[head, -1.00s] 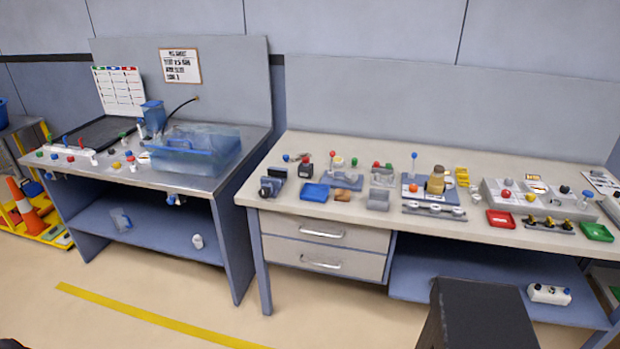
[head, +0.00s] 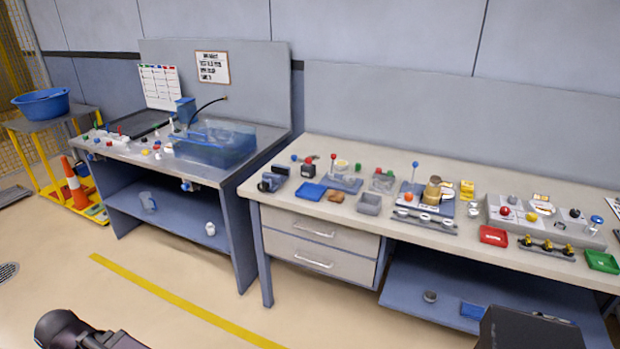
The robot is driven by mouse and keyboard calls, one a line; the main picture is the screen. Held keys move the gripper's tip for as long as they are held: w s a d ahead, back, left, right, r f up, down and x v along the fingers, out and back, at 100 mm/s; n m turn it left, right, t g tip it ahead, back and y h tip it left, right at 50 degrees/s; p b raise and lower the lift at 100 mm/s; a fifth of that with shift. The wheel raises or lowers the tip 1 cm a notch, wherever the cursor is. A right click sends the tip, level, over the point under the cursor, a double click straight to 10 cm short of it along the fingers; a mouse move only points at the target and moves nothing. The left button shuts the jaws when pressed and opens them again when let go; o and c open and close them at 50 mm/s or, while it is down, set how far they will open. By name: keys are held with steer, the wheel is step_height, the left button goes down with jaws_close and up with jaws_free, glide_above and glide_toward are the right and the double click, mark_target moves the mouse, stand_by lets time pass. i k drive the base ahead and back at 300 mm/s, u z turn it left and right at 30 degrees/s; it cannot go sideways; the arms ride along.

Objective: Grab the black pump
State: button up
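A small dark, pump-like object (head: 270,183) sits at the front left corner of the right workbench. A small black block with a red top (head: 308,169) stands just behind it to the right. At this size I cannot tell for sure which of them is the black pump. A dark rounded part of my arm shows at the bottom left edge of the head view, well away from the bench. My gripper's fingers are not visible.
The right workbench (head: 345,222) is crowded with small trays, fixtures and knobs. A blue translucent basin (head: 213,148) stands on the left bench. An orange cone (head: 73,185) and blue tub (head: 41,104) are at far left. The floor before the benches is clear.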

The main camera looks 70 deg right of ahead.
mark_target(307, 170)
steer(key=k, duration=1.3)
steer(key=z, duration=4.2)
steer(key=i, duration=0.1)
steer(key=u, duration=2)
steer(key=i, duration=0.75)
